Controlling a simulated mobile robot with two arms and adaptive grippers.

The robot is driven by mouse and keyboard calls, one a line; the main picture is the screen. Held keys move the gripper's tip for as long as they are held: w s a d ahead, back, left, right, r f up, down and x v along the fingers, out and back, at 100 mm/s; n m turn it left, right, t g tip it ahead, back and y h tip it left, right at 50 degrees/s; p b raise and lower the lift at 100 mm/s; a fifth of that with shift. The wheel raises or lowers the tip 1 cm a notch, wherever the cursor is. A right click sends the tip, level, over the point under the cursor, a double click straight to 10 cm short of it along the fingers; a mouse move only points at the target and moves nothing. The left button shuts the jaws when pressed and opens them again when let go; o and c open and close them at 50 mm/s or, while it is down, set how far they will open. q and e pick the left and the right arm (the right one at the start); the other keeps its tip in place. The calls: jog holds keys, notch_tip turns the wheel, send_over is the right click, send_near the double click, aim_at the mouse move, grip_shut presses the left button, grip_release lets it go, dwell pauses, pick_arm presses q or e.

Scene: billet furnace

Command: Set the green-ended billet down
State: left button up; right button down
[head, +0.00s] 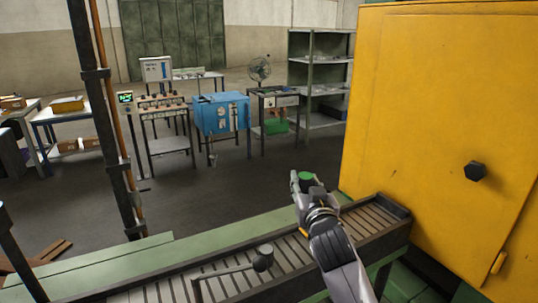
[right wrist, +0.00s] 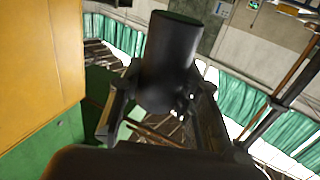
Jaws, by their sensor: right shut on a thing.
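The billet is a dark cylinder with a green end (head: 305,174). It also shows large in the right wrist view (right wrist: 170,60), where a thin green rim tops it. My right gripper (head: 307,182) is shut on the billet, with fingers on both sides of its lower part in the wrist view. In the head view the gripper and billet appear over the far edge of the roller conveyor (head: 372,222). The lower part of the billet is hidden there by the gripper, and I cannot tell its height above the conveyor. My left gripper is not in view.
A big yellow cabinet (head: 430,110) stands close on the right, at the conveyor's end. A dark post (head: 105,110) rises at left. Beyond are a blue cabinet (head: 221,115), benches and open floor.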

jog(key=s+d+f+b, duration=0.1)
jog(key=s+d+f, duration=0.1)
jog(key=s+f, duration=0.5)
jog(key=s+d+f+b, duration=0.2)
jog(key=s+f, duration=0.6)
jog(key=s, duration=0.8)
jog(key=shift+s+d+f, duration=0.2)
jog(key=shift+s+d, duration=0.05)
jog(key=shift+d, duration=0.05)
jog(key=shift+a, duration=0.1)
